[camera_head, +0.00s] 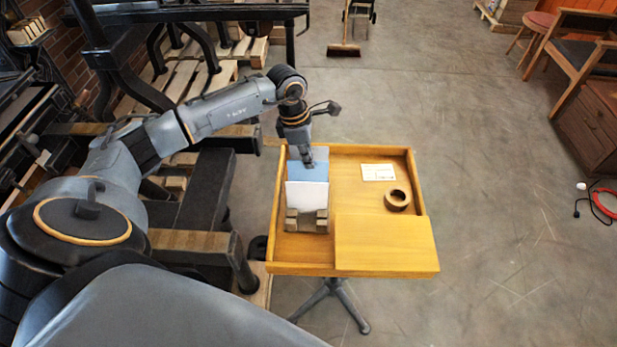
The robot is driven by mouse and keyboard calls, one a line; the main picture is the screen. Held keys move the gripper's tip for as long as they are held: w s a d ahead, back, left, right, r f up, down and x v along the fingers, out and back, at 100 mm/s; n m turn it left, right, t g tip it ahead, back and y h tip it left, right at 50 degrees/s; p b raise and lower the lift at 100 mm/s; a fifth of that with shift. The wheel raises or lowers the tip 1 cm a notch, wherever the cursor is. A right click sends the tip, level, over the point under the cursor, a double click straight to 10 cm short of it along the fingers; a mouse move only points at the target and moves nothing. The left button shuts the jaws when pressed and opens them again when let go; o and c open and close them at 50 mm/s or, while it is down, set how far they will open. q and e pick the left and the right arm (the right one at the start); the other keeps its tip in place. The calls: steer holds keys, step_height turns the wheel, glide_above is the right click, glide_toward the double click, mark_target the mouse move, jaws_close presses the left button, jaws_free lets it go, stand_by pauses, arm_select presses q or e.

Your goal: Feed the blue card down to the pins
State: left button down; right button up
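The blue card (317,173) stands upright over the wooden tray table, behind a white card (307,196). My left gripper (308,161) reaches down from above and its fingers meet the upper part of the blue card, apparently pinching it. The blue card's lower part is hidden behind the white card. A small grey-brown block holder (306,222) stands at the foot of the white card. I cannot make out any pins, nor whether the blue card touches anything below. My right gripper is not in view.
The yellow-brown tray table (345,165) has raised rims and a flat board (385,243) at its front right. A pale label card (378,172) and a brown tape ring (397,199) lie on its right side. Dark press frames crowd the left.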

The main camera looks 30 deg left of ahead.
arm_select(q)
steer(key=shift+r+p, duration=1.85)
steer(key=shift+r, duration=2.15)
steer(key=shift+r, duration=0.1)
